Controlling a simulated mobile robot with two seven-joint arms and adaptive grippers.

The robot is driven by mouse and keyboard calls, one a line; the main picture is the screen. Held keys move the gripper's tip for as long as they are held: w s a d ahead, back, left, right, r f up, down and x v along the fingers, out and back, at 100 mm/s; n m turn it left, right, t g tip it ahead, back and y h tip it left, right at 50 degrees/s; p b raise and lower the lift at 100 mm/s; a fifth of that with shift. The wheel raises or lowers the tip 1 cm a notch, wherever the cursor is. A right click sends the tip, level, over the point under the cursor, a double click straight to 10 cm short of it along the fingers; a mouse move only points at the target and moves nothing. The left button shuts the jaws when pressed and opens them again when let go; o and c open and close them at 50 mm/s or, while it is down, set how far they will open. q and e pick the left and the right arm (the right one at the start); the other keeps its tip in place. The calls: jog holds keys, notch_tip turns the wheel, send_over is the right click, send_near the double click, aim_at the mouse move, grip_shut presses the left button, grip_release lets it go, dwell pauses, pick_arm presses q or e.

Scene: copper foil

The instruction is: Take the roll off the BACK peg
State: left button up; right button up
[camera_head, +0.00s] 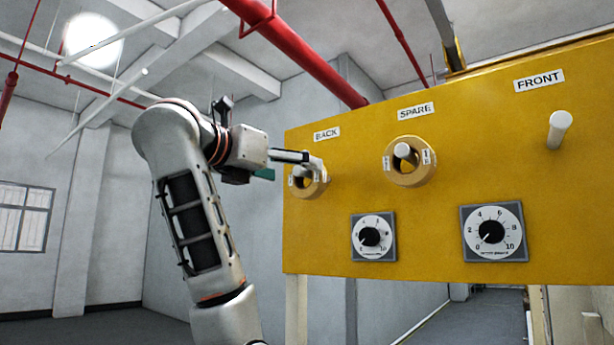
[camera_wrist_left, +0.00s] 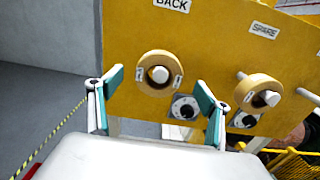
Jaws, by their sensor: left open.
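A tan ring-shaped roll (camera_head: 309,193) hangs on the BACK peg, partly hidden by my left gripper in the head view. In the left wrist view the BACK roll (camera_wrist_left: 145,80) faces the camera, with the pale end of the BACK peg (camera_wrist_left: 159,74) in its hole. My left gripper (camera_head: 293,164) is open in front of the panel by this roll. In the wrist view its teal-padded fingers (camera_wrist_left: 160,88) are spread to either side of the roll, with nothing between them gripped. Whether a finger touches the roll is unclear. My right gripper is out of view.
The yellow panel (camera_head: 340,195) also carries a roll (camera_head: 411,179) on the SPARE peg and a bare FRONT peg (camera_head: 559,129). Two dials, one left (camera_head: 372,238) and one right (camera_head: 492,233), sit below the pegs. A red pipe (camera_head: 305,55) runs overhead.

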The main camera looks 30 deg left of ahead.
aim_at(297, 172)
pick_arm(q)
jog(key=shift+w+d+p, duration=0.15)
jog(key=shift+w+p, duration=0.35)
jog(key=shift+w, duration=1.45)
jog(key=c, duration=1.2)
jog(key=shift+c, duration=0.2)
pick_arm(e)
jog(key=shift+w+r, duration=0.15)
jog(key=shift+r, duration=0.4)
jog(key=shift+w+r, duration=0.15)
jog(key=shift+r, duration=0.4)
pick_arm(q)
jog(key=shift+s+r, duration=0.15)
jog(key=shift+r, duration=0.65)
jog(key=s+a+b, duration=0.1)
jog(key=s+b, duration=0.8)
jog(key=s, duration=0.8)
jog(key=shift+s+a, duration=0.25)
jog(key=shift+s, duration=0.05)
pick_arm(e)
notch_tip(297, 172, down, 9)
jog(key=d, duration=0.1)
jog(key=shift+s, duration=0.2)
